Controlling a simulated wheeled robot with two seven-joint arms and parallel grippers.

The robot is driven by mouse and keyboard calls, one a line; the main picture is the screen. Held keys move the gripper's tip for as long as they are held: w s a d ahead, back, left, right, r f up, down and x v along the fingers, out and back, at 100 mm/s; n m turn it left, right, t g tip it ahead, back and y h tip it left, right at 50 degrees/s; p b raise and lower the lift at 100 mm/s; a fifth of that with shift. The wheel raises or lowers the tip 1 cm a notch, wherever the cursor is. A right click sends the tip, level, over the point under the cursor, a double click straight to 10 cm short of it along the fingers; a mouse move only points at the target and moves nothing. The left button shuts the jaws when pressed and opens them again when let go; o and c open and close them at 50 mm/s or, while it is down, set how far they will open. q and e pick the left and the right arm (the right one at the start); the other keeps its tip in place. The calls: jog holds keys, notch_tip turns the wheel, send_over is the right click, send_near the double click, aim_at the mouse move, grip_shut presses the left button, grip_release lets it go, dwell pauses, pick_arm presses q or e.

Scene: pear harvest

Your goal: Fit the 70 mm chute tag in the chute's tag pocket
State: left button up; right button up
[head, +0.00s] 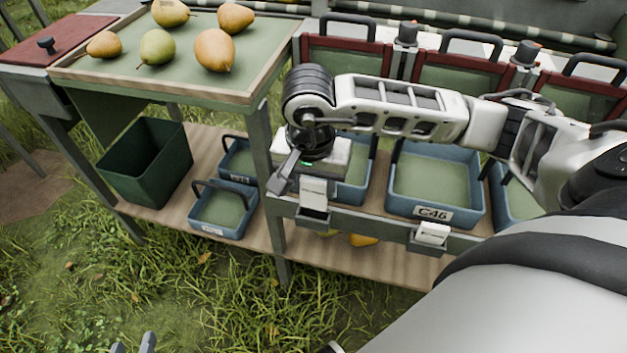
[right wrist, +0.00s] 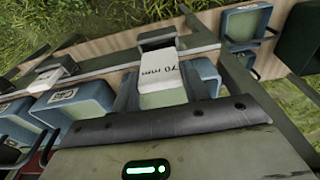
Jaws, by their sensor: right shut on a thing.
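The white chute tag (head: 313,189) hangs below my right gripper (head: 291,180), which is shut on it. In the right wrist view its print "70 mm" (right wrist: 165,76) is readable. The small grey tag pocket (head: 313,217) on the front rail is just below the tag's lower end in the head view; it also shows in the right wrist view (right wrist: 156,36). I cannot tell whether the tag's end is inside it or just above. My left gripper (head: 133,345) shows only as two fingertips apart at the bottom edge, open and empty.
A second pocket with a white tag (head: 432,233) is on the rail to the right. Blue crates, one marked C46 (head: 432,214), stand behind the rail. A green bin (head: 146,160) is at left. Several pears lie on the sorting tray (head: 120,83). Grass is free in front.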

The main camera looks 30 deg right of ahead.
dwell(0.3)
jog(key=shift+f+b, duration=0.15)
jog(key=shift+b, duration=0.25)
dwell(0.3)
dwell(0.3)
jog(key=shift+f+b, duration=0.75)
jog(key=shift+b, duration=0.1)
jog(key=shift+f, duration=0.2)
jog(key=shift+b, duration=0.3)
